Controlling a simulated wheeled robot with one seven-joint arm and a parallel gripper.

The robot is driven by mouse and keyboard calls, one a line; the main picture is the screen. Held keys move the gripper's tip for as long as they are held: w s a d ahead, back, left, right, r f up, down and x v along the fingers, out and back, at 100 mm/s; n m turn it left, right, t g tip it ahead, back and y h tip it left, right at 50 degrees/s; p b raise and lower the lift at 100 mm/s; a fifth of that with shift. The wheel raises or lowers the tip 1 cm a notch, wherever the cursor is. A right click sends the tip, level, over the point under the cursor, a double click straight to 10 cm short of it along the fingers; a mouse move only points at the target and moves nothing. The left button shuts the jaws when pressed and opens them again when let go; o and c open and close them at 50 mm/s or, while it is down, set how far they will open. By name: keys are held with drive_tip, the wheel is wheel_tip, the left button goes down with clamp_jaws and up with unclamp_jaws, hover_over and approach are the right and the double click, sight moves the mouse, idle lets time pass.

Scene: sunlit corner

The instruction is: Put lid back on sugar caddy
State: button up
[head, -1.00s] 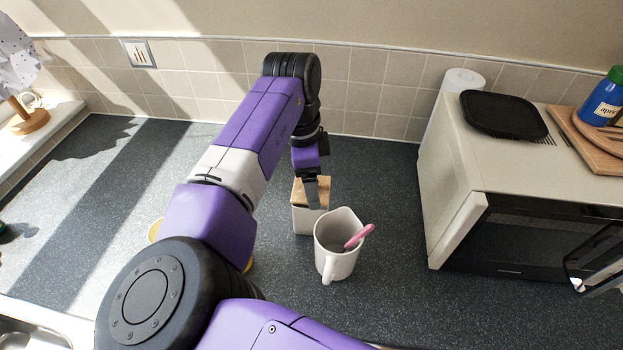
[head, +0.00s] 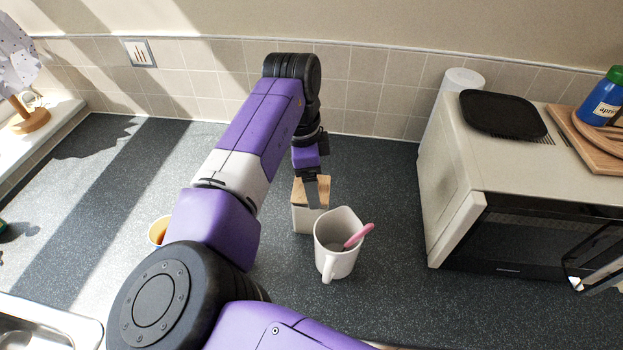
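My gripper (head: 313,203) points down at the lid and the caddy's right side, hiding part of both. Only one finger shows clearly, so its opening and any hold on the lid cannot be made out.
A white mug (head: 334,262) with a pink-handled utensil (head: 357,237) stands close in front of the caddy. A cup (head: 157,231) is partly hidden behind my arm. A microwave (head: 437,190) stands at right. Counter behind the caddy is clear.

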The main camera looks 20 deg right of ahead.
drive_tip(key=shift+f, duration=0.45)
idle(0.9)
drive_tip(key=o, duration=1.3)
drive_tip(key=shift+r+p, duration=1.1)
drive_tip(key=shift+r, duration=2.4)
